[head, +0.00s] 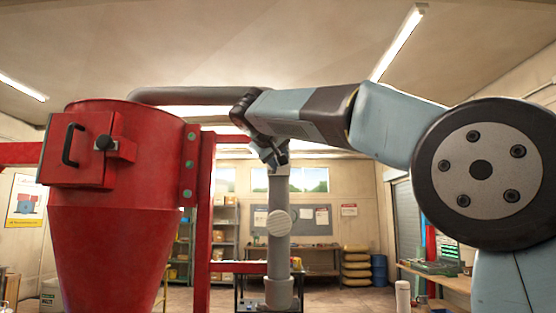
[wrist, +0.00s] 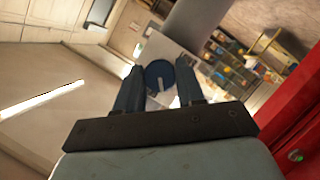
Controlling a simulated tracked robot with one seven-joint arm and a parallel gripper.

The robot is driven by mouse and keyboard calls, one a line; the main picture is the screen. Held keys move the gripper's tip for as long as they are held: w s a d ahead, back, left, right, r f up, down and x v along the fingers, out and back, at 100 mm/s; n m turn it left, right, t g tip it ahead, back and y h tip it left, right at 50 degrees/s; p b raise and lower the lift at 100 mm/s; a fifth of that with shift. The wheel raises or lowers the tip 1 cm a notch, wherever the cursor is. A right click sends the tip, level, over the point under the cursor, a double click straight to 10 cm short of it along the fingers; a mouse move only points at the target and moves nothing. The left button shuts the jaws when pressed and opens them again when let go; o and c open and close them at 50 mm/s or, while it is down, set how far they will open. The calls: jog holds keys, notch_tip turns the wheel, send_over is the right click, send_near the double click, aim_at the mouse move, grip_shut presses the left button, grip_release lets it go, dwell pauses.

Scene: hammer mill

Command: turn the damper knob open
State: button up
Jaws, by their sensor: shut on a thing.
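The damper knob (wrist: 156,70) is a dark blue round knob with a short white mark, seen in the wrist view in front of a pale plate (wrist: 152,45). My gripper (wrist: 160,84) has one dark finger on each side of the knob and is shut on it. In the head view my gripper (head: 271,158) reaches the top of the upright grey pipe (head: 279,245). The knob cannot be made out there, behind the gripper. The white mark slants slightly from the fingers' direction in the wrist view.
A big red hopper (head: 120,215) with a handled door (head: 77,150) stands at left, and a red post (head: 204,215) rises between it and the pipe. A dark duct (head: 190,96) runs above. Shelves (head: 223,230), a workbench and stacked sacks (head: 355,265) stand farther back.

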jog(key=shift+a+f+n+t+h, duration=0.15)
jog(key=shift+n+t+h, duration=0.3)
jog(key=shift+n, duration=0.85)
jog(key=shift+f+n+t+h, duration=0.15)
jog(key=shift+n+t+h, duration=0.3)
jog(key=shift+n, duration=0.85)
jog(key=shift+a+f+n+t+h, duration=0.15)
jog(key=shift+n+t+h, duration=0.3)
jog(key=shift+n, duration=0.85)
jog(key=o, duration=0.8)
jog(key=shift+o, duration=1.1)
jog(key=shift+d+r, duration=0.1)
jog(key=v, duration=1.3)
jog(key=shift+s+a, duration=0.25)
jog(key=shift+s, duration=0.05)
